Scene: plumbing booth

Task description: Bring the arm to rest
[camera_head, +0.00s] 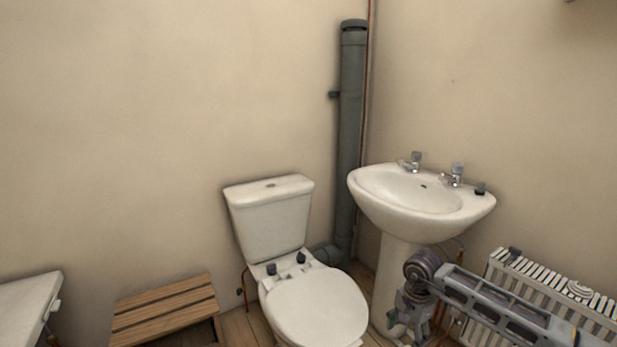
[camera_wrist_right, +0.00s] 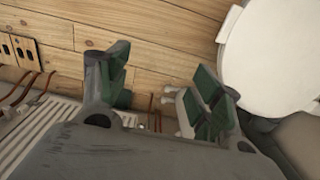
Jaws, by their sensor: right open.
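My right arm (camera_head: 490,300) comes in from the lower right of the head view, in front of the radiator. My right gripper (camera_head: 408,318) points down in front of the basin's pedestal, to the right of the toilet. In the right wrist view the two green-padded fingers of this gripper (camera_wrist_right: 160,88) stand apart, with nothing held between them. My left arm and left gripper are not in view.
The toilet (camera_head: 318,308) stands left of the gripper, with its lid down. The washbasin (camera_head: 418,200) rises above and behind the gripper. A white radiator (camera_head: 522,268) is close to the arm. A wooden slatted bench (camera_head: 165,310) stands at left.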

